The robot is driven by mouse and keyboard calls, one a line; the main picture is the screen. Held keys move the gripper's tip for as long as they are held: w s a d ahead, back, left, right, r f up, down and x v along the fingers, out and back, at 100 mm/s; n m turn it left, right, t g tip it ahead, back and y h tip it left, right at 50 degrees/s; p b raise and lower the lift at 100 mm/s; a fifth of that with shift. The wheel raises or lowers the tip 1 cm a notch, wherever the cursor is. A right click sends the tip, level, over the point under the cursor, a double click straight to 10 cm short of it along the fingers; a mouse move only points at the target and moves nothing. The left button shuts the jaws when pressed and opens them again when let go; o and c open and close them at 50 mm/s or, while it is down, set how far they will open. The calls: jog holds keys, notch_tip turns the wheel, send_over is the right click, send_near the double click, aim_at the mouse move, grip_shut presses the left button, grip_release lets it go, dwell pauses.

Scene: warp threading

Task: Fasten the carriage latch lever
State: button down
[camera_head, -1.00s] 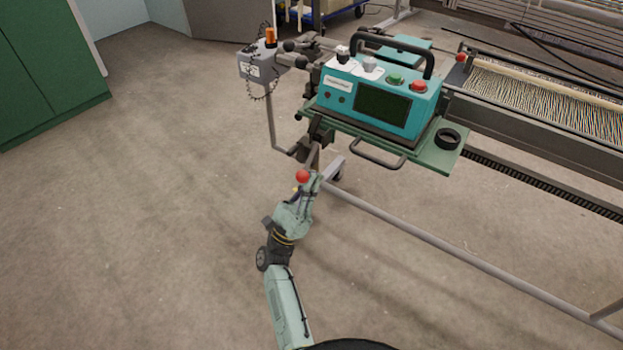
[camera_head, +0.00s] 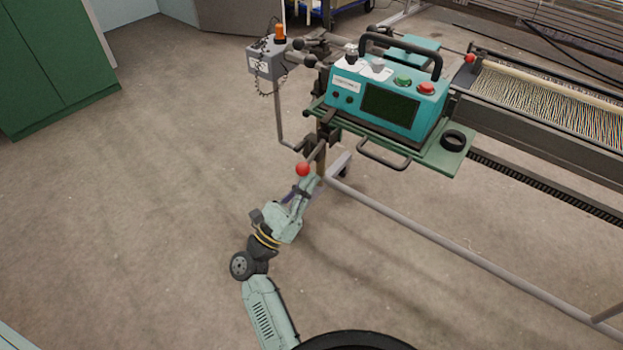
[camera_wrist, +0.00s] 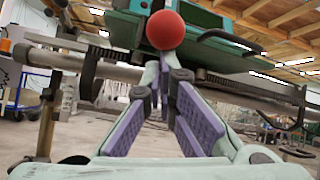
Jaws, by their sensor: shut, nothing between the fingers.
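The latch lever is a dark bar with a red ball knob (camera_head: 303,169). It hangs out from under the left end of the teal-boxed carriage (camera_head: 390,104). My gripper (camera_head: 308,182) is just below the knob in the head view. In the wrist view, the red knob (camera_wrist: 165,30) is just above my fingertips (camera_wrist: 164,70), in front of the carriage's underside. My fingers, with purple pads, meet at the tips and are shut and empty. I cannot tell whether they touch the knob. The latch catch is not clear in either view.
The carriage sits on the long frame with warp threads (camera_head: 545,98) at right. A grey box with an orange top (camera_head: 268,60) stands on a post at left. A grey leg and floor bar (camera_head: 430,236) run below. The floor at left is clear.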

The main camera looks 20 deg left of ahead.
aim_at(300, 175)
jog(key=shift+s+a+r+g+b, duration=0.15)
jog(key=shift+s+r+b, duration=0.2)
jog(key=shift+r, duration=0.3)
jog(key=shift+s+a+r+g+b, duration=0.1)
jog(key=shift+s+r+g+b, duration=0.05)
jog(key=shift+s+r, duration=0.4)
jog(key=shift+r, duration=0.45)
jog(key=shift+r, duration=0.3)
notch_tip(300, 175, down, 5)
jog(key=w+d+b, duration=0.2)
jog(key=b, duration=0.3)
jog(key=s+a+f+b, duration=0.1)
jog(key=s+a+b, duration=0.1)
jog(key=s, duration=0.7)
jog(key=shift+s+a+b, duration=0.3)
jog(key=shift+a, duration=0.6)
jog(key=shift+f, duration=0.1)
